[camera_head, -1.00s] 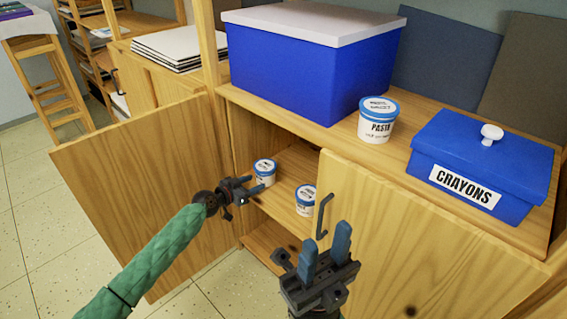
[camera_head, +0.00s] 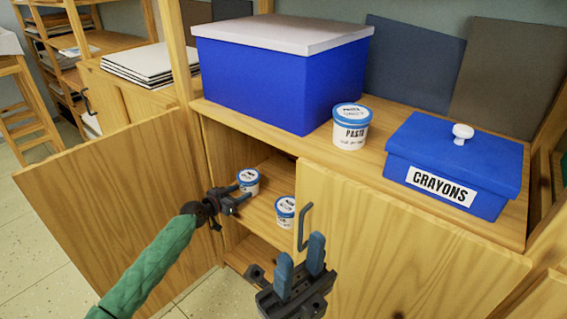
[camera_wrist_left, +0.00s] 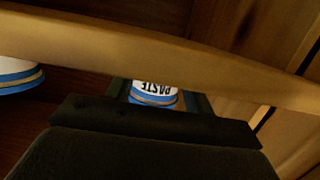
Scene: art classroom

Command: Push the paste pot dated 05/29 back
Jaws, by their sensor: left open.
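Two white paste pots with blue-rimmed lids stand inside the open cabinet, a left one (camera_head: 249,182) and a right one (camera_head: 285,211). A third paste pot (camera_head: 351,128) stands on the cabinet top. I cannot read a date on any of them. My left gripper (camera_head: 243,200) is open at the cabinet opening, just in front of the left pot. In the left wrist view that pot (camera_wrist_left: 155,93) shows between the fingers, its lower part hidden, and another pot (camera_wrist_left: 18,76) is at the left edge. I cannot tell if the fingers touch it. My right gripper (camera_head: 300,266) is open and empty before the right door.
The left door (camera_head: 110,205) is swung open; the right door (camera_head: 400,245) with its handle (camera_head: 304,226) stands beside the opening. A blue box with a white lid (camera_head: 280,80) and a blue crayons box (camera_head: 455,165) are on top. A shelf edge (camera_wrist_left: 150,48) crosses the left wrist view.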

